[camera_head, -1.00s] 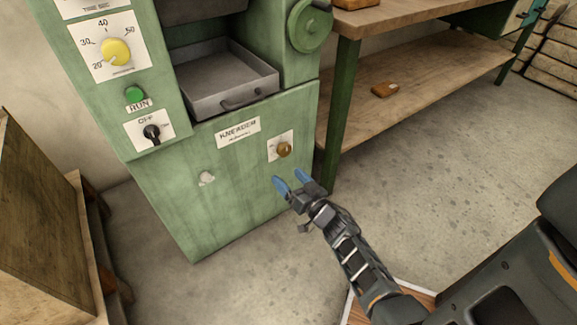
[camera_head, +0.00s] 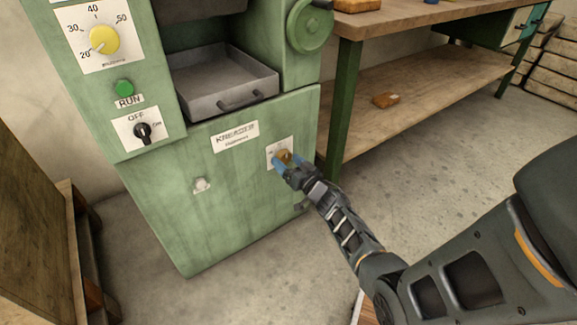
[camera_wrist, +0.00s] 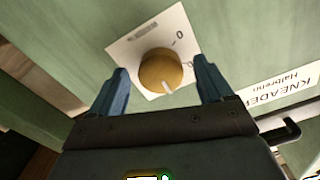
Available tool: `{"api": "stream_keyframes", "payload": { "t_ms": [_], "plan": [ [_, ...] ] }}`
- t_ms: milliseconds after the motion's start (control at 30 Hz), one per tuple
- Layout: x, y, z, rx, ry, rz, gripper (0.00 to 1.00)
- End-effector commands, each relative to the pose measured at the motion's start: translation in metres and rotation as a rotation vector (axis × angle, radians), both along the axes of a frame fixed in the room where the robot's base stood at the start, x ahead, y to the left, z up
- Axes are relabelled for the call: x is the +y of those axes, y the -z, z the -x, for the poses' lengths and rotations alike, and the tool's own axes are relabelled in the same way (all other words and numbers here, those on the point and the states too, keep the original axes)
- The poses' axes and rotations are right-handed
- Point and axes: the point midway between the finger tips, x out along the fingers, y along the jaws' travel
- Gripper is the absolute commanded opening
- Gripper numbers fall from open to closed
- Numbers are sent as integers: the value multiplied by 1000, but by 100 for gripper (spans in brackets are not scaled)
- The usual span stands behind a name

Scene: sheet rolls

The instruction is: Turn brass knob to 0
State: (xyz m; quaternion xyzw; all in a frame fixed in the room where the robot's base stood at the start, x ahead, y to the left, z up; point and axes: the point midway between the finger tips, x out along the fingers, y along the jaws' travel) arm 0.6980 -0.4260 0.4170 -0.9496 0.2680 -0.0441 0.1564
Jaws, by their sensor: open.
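The brass knob (camera_head: 284,156) sits on a white label plate (camera_head: 272,150) on the lower front of the green machine. In the wrist view the round knob (camera_wrist: 161,70) has a pale pointer mark at its lower right edge. A "0" shows on the plate (camera_wrist: 125,48) at the knob's upper right, and another mark at its right is partly hidden by a finger. The pointer is not at the "0". My gripper (camera_head: 287,163) is open, its blue fingers on either side of the knob; in the wrist view my gripper (camera_wrist: 158,88) shows gaps between fingers and knob.
The green machine (camera_head: 230,210) also carries a yellow dial (camera_head: 104,39), a green RUN button (camera_head: 124,87), a black OFF/ON switch (camera_head: 142,132) and a metal tray (camera_head: 225,90). A wooden workbench (camera_head: 420,95) stands close at the right. Open floor (camera_head: 455,150) lies in front.

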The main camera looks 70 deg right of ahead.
Motion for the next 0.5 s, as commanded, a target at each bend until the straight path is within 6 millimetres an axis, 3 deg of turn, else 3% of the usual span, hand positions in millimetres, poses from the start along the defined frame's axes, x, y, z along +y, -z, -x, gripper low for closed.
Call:
{"api": "stream_keyframes", "payload": {
  "t_ms": [267, 500],
  "plan": [
    [0, 0, -1, -1, 0, -1, 79],
    [0, 0, -1, -1, 0, -1, 56]
  ]
}}
